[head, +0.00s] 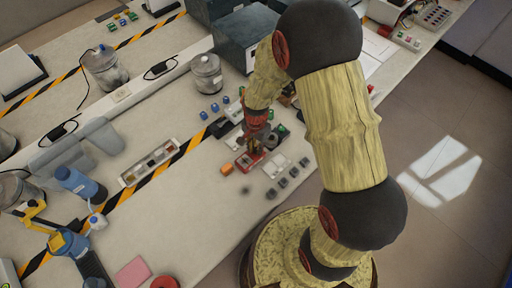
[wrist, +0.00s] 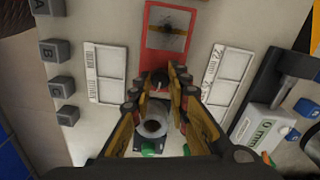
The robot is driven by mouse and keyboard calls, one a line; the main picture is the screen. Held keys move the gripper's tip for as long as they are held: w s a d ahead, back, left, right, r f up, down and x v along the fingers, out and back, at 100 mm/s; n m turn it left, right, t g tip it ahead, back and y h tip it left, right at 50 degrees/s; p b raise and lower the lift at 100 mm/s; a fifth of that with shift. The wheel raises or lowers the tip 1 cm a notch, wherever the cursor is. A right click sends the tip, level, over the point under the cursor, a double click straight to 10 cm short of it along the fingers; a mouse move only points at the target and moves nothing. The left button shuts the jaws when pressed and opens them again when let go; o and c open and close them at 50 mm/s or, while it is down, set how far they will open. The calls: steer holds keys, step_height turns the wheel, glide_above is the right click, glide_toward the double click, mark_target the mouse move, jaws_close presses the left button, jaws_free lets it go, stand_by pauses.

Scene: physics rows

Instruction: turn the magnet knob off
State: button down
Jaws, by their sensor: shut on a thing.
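A red magnet block (wrist: 168,14) with a dark window plate lies on the bench in the wrist view; it also shows in the head view (head: 248,161), just under my gripper. A small dark round magnet knob (wrist: 160,76) with red around it is at the block's near end. My gripper (wrist: 159,86) points down at it, with its fingertips closed on the knob's sides. The fingers hide part of the knob, so its turn position cannot be read. In the head view my gripper (head: 251,146) is at the block's back end.
White label plates (wrist: 107,72) flank the block. Lettered grey cubes (wrist: 60,84) stand left, a green-display gauge (wrist: 262,128) right.

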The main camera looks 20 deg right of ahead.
steer(key=shift+n, duration=0.4)
steer(key=n+p, duration=0.1)
steer(key=n, duration=0.2)
steer(key=shift+n, duration=0.4)
steer(key=n+p, duration=0.1)
steer(key=n, duration=0.3)
steer(key=shift+n, duration=0.3)
steer(key=n, duration=0.4)
steer(key=shift+p, duration=0.4)
steer(key=n, duration=0.4)
steer(key=shift+n, duration=0.3)
steer(key=c, duration=1.7)
jaws_free()
steer(key=shift+c, duration=0.2)
steer(key=shift+o, duration=0.3)
